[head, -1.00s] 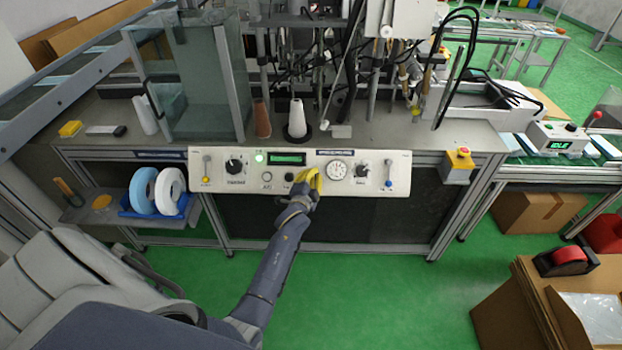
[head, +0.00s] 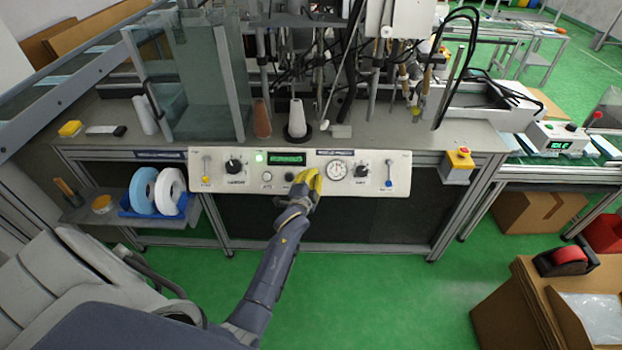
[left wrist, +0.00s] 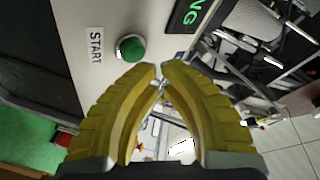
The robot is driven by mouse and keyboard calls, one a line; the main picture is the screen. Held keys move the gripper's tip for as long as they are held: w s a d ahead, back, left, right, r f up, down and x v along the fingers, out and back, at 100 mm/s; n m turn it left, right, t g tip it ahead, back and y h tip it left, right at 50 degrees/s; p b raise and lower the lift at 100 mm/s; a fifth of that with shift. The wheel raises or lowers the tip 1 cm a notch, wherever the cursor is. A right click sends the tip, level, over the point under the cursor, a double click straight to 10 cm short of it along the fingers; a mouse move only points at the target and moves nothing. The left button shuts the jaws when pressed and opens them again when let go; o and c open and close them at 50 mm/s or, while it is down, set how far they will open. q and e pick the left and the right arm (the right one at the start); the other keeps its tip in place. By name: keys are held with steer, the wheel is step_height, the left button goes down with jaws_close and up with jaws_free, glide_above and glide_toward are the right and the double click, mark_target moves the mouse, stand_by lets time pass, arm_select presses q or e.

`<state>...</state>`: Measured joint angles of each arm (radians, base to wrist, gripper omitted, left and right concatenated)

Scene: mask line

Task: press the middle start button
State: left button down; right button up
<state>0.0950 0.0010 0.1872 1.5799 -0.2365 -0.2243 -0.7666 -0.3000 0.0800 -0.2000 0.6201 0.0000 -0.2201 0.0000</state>
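The white control panel (head: 225,184) runs along the front of the workbench. In the left wrist view a round green button (left wrist: 131,48) sits on the panel beside a START label (left wrist: 96,46). My left gripper (head: 314,176) has yellow fingers and is at the panel, left of the round gauge. In the left wrist view its fingertips (left wrist: 160,68) are together, with nothing held, just beside the green button. Contact with the button cannot be told. In the head view the gripper hides that part of the panel. My right gripper is out of view.
The panel also carries a lit green lamp (head: 259,157), a green display (head: 287,158), a gauge (head: 337,171) and levers at both ends. A yellow box with a red button (head: 460,158) is to the right. Tape rolls (head: 170,190) sit left. Green floor in front is open.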

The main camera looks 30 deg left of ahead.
arm_select(q)
steer(key=shift+s+d+r, duration=0.45)
steer(key=shift+s+r, duration=0.35)
steer(key=shift+s, duration=0.05)
steer(key=shift+s+d+r, duration=0.45)
steer(key=shift+s+r, duration=0.35)
steer(key=shift+s, duration=0.05)
